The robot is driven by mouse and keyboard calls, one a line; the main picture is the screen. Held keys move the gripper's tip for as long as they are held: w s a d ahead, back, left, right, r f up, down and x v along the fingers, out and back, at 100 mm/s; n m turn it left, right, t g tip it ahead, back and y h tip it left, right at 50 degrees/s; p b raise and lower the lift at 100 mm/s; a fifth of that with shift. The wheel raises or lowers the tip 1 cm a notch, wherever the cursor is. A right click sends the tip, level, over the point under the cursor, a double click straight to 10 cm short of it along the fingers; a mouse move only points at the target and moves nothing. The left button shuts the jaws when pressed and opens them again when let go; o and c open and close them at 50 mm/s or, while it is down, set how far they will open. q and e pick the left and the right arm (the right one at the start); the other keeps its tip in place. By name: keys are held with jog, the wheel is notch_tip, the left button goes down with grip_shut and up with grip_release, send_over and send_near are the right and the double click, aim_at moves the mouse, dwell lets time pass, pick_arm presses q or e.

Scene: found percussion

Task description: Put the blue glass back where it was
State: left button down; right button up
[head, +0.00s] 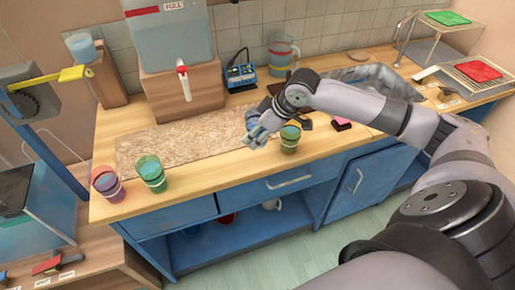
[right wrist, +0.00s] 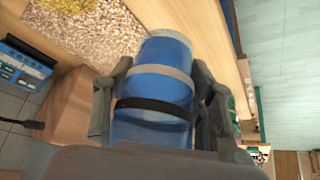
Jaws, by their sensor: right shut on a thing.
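In the right wrist view the blue glass (right wrist: 165,52), with a pale band and a black band, sits between the two fingers of my right gripper (right wrist: 158,105). The gripper is shut on it. In the head view my right gripper (head: 258,134) is over the right end of the speckled mat (head: 170,148), and the glass is mostly hidden by it. I cannot tell whether the glass touches the surface. A green-yellow glass (head: 290,140) stands just right of the gripper. A green glass (head: 151,175) and a red-purple glass (head: 107,184) stand at the counter's left front. My left gripper is not in view.
A water dispenser (head: 176,90) on a wooden block stands behind the mat. A blue device (head: 240,76) and a jug (head: 282,58) stand at the back. A pink-topped block (head: 342,123) lies right of the gripper. The counter between the green glasses is clear.

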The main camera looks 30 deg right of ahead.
notch_tip(320, 180, down, 3)
jog(key=shift+w+f, duration=0.1)
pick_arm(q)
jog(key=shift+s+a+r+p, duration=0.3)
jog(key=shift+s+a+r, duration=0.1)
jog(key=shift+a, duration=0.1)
pick_arm(e)
jog(key=shift+f, duration=2.2)
jog(key=shift+f, duration=0.1)
jog(key=o, duration=1.4)
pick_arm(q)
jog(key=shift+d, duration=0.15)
pick_arm(e)
jog(key=shift+o, duration=0.2)
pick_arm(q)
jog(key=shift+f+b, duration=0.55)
pick_arm(e)
jog(key=v, duration=1.2)
